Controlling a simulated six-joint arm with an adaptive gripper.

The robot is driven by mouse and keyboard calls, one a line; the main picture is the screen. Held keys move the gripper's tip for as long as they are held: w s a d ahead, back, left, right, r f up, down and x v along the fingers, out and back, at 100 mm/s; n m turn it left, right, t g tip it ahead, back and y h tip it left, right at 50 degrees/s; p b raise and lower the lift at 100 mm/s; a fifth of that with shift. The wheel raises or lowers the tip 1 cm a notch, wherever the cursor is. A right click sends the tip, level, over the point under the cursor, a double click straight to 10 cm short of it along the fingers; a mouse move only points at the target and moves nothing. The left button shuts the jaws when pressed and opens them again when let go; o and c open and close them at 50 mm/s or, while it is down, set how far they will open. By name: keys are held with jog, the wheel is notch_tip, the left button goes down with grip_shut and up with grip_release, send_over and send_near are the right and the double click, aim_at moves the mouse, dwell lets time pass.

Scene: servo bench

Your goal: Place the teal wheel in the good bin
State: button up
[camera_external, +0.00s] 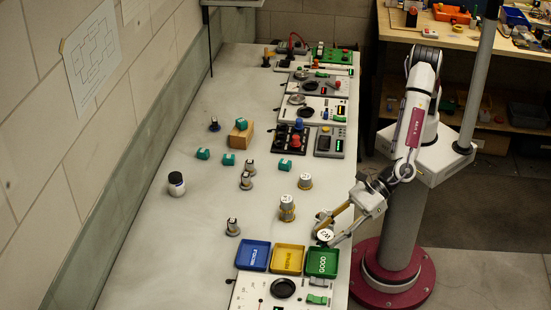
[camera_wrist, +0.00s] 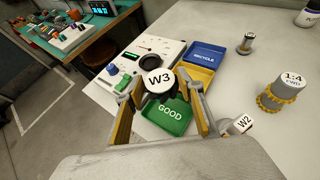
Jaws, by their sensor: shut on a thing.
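My gripper (camera_external: 332,226) is shut on a round piece with a white top marked W3 (camera_external: 325,235). In the wrist view the W3 piece (camera_wrist: 158,79) sits between the two tan-padded fingers, with dark parts below its label. I see no clear teal on it, so I cannot tell its side colour. The green GOOD bin (camera_external: 322,271) is at the bench's right edge, just below the held piece in the external picture. In the wrist view the GOOD bin (camera_wrist: 165,122) shows between and beyond the fingers and looks empty.
A yellow bin (camera_external: 288,267) and a blue RECYCLE bin (camera_external: 253,266) stand left of the GOOD bin. A white panel (camera_external: 268,293) lies in front of them. A W2 piece (camera_wrist: 240,124) and a 1:4 gear piece (camera_wrist: 278,97) stand near my right finger. Teal blocks (camera_external: 285,164) lie farther off.

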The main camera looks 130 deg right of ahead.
send_over(327, 262)
jog(key=shift+w+f, duration=0.1)
jog(key=shift+f, duration=2.6)
jog(key=shift+f, duration=1.9)
jog(key=shift+f, duration=0.1)
jog(key=o, duration=1.1)
jog(key=shift+v, duration=0.8)
jog(key=d+v, duration=0.1)
jog(key=v, duration=0.9)
jog(key=shift+s+a, duration=0.25)
jog(key=shift+a, duration=0.25)
